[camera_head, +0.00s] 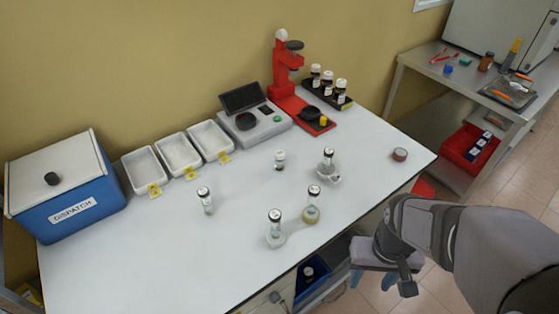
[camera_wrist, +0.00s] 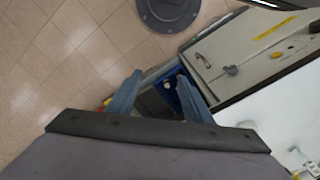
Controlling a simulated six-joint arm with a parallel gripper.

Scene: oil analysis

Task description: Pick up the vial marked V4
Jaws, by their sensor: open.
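Several white-capped vials stand on the white table: one alone at left (camera_head: 205,200), one at the middle (camera_head: 280,160), one in a holder at right (camera_head: 328,160), and two in a shared pale holder, right (camera_head: 313,200) and left (camera_head: 275,226). Their marks are too small to read, so I cannot tell which is V4. My gripper (camera_head: 373,281) is off the table's front right side, apart from all the vials. In the wrist view, my gripper (camera_wrist: 157,84) has its blue fingers apart with nothing held, pointing toward a blue bin (camera_wrist: 150,75) low down.
A blue dispatch box (camera_head: 75,205), white trays (camera_head: 178,153), a grey instrument (camera_head: 252,122) and a red stand (camera_head: 285,75) with a dark vial rack (camera_head: 318,92) line the back. The table's left front is clear.

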